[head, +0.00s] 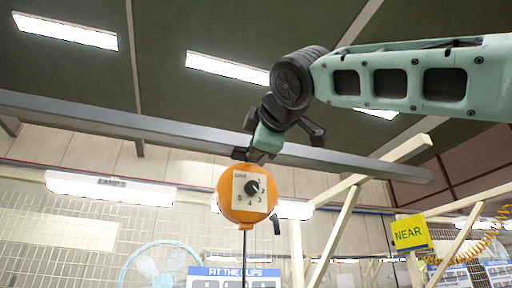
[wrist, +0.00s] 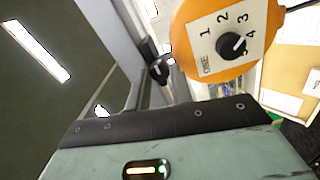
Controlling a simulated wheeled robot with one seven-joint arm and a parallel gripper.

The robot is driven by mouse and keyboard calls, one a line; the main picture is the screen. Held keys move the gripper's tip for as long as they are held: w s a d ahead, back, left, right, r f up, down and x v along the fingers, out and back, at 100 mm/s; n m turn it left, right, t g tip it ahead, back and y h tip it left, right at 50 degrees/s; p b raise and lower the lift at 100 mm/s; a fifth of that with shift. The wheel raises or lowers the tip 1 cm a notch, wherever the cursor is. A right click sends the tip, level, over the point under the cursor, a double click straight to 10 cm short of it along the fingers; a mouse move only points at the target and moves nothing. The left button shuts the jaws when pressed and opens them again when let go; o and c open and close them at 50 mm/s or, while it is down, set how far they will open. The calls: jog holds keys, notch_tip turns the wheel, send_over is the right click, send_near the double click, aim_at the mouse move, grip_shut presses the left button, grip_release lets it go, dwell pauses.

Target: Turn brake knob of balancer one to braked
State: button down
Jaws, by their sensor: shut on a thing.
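Balancer one is a round orange housing (head: 227,205) hanging in the middle of the head view, marked ONE. It also shows at the upper right of the wrist view (wrist: 188,58). A black pointer knob (head: 252,187) sits on its pale numbered dial, and shows large in the wrist view (wrist: 231,45). A small black piece (head: 277,226) sticks out at the housing's lower right; I cannot tell whether this is the brake knob. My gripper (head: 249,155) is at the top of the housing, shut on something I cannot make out. Its fingertips are not clear in the wrist view.
A grey beam (head: 100,115) crosses behind my gripper. A cable (head: 244,245) hangs below the balancer. A yellow NEAR sign (head: 410,233) and pale posts (head: 338,225) stand to the right. A small black round part (wrist: 160,70) shows left of the balancer in the wrist view.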

jog(key=c, duration=1.2)
grip_release()
jog(key=shift+c, duration=0.2)
jog(key=b+v, duration=0.5)
jog(key=v, duration=1.2)
jog(key=shift+s+f, duration=0.15)
jog(key=shift+s, duration=0.1)
